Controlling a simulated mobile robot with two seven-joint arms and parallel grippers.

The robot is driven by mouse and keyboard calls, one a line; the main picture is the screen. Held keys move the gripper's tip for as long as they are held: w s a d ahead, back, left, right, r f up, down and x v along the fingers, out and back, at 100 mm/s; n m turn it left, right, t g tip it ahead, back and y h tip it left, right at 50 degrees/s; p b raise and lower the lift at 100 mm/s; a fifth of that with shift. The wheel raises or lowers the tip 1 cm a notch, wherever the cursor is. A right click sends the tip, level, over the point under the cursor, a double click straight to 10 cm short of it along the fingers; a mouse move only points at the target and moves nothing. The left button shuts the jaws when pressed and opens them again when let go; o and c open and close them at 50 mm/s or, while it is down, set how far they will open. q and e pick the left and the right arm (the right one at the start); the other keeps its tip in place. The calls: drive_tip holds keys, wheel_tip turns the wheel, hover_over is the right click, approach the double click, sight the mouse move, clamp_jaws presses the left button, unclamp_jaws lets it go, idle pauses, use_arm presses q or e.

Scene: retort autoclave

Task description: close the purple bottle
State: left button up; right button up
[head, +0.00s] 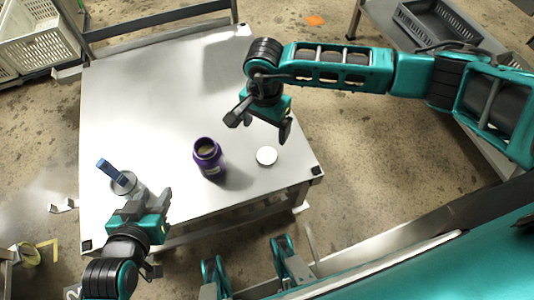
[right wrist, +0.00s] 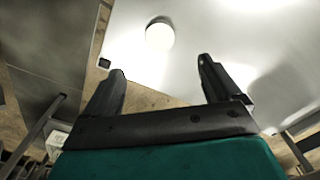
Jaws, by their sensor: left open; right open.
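The purple bottle (head: 209,158) stands upright on the pale table, its mouth open and uncovered. A white round lid (head: 267,155) lies flat on the table to the right of the bottle. The lid also shows in the right wrist view (right wrist: 160,34), beyond the fingertips. My right gripper (head: 261,128) is open and empty, above the table just behind the lid. It does not touch the lid or bottle. My left gripper (head: 150,199) is open near the table's front left, left of and in front of the bottle, apart from it.
A metal can (head: 124,184) with a blue-handled item (head: 110,171) in it stands close to my left gripper. The table (head: 150,80) is clear at the back. White crates (head: 38,38) stand at the far left, and a grey crate (head: 437,24) sits at the far right.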

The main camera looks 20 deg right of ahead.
drive_tip(key=b, duration=0.2)
hover_over(267, 155)
drive_tip(key=f, duration=0.7)
drive_tip(key=shift+s+a+f, duration=0.15)
drive_tip(key=shift+a+f, duration=0.1)
drive_tip(key=shift+f, duration=0.1)
drive_tip(key=f, duration=0.3)
drive_tip(key=f+b, duration=0.1)
drive_tip(key=f, duration=0.1)
drive_tip(key=shift+d+f, duration=0.15)
drive_tip(key=shift+d, duration=0.1)
drive_tip(key=shift+c, duration=0.4)
drive_tip(key=c, duration=1.1)
